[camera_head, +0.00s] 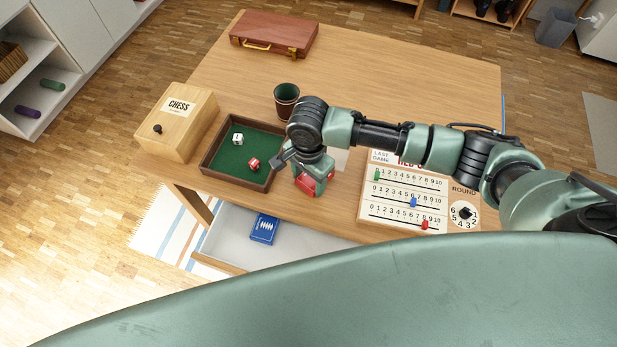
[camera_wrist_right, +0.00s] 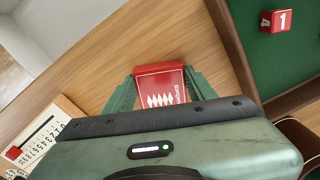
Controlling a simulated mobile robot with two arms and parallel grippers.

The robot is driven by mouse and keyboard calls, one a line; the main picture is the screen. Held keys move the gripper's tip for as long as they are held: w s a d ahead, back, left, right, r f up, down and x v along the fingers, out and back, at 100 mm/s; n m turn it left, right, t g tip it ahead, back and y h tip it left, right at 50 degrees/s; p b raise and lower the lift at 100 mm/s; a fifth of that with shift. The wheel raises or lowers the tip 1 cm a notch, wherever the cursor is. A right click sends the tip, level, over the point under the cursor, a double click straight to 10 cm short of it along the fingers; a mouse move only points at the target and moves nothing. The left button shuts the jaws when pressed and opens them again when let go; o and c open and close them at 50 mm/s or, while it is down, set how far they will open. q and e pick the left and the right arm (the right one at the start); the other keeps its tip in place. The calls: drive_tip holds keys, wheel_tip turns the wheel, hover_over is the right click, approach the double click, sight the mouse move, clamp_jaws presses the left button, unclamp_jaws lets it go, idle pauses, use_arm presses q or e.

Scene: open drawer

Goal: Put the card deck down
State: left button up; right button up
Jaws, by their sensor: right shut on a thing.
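A red card deck (camera_head: 309,185) with a white pattern is between the fingers of my right gripper (camera_head: 308,181), just right of the dice tray at the table's front. In the right wrist view, the red deck (camera_wrist_right: 160,80) sits between the green fingers of my right gripper (camera_wrist_right: 160,92), over bare wood. I cannot tell whether the deck touches the tabletop. A blue card deck (camera_head: 264,228) lies in the open drawer (camera_head: 230,235) below the front edge. My left gripper is not in view.
The dice tray (camera_head: 207,158) holds a white die (camera_head: 238,138) and a red die (camera_head: 253,164). A cup (camera_head: 287,100) stands behind it, a chess box (camera_head: 182,120) to its left. A scoreboard (camera_head: 388,212) lies right of my gripper. A brown case (camera_head: 272,34) is at the back. The back right is clear.

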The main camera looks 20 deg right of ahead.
sight(308, 182)
drive_tip(key=o, duration=1.4)
drive_tip(key=shift+f, duration=0.1)
drive_tip(key=shift+o, duration=0.2)
wheel_tip(308, 182, up, 12)
drive_tip(key=shift+r, duration=0.2)
